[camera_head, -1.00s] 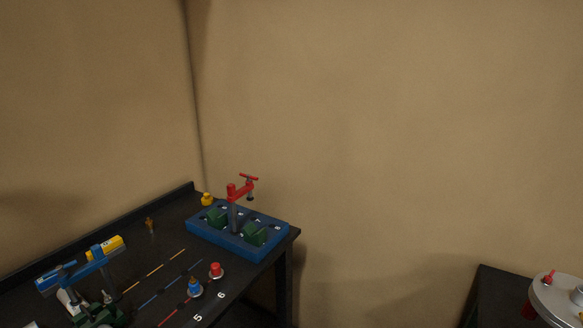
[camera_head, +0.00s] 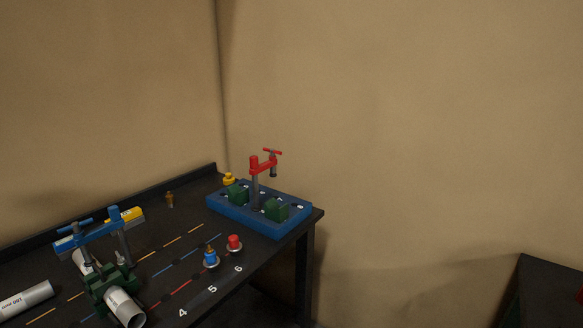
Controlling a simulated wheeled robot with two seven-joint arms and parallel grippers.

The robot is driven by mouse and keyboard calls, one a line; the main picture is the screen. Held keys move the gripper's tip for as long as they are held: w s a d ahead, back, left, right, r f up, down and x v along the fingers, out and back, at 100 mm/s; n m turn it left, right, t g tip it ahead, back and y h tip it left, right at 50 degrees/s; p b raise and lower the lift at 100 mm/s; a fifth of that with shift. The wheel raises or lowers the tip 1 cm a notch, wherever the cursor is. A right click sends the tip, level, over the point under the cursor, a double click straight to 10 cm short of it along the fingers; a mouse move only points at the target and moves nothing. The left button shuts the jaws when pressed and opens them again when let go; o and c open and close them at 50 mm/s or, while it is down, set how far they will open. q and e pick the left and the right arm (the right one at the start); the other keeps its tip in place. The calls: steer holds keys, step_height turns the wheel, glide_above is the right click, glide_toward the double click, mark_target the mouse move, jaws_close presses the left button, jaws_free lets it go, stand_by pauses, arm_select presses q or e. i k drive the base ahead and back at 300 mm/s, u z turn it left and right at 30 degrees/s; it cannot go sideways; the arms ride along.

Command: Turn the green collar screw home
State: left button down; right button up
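I cannot pick out a green collar screw for certain. A dark green block (camera_head: 99,293) sits on the black table at the lower left, with a grey-white pipe (camera_head: 125,307) at its front. A blue clamp bar (camera_head: 95,235) on grey posts stands over it. Two other green blocks, the left one (camera_head: 238,194) and the right one (camera_head: 276,209), sit in a blue tray (camera_head: 240,218) at the table's far right corner. Neither of my grippers is in view.
A red clamp (camera_head: 264,164) stands on the blue tray. A blue knob (camera_head: 210,258) and a red knob (camera_head: 234,242) are near the table's front edge. A labelled cylinder (camera_head: 24,300) lies at left. Another dark table (camera_head: 545,295) is at right, with floor between.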

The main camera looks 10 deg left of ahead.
mark_target(121, 260)
steer(key=z, duration=0.15)
steer(key=i, duration=1.2)
steer(key=u, duration=2.2)
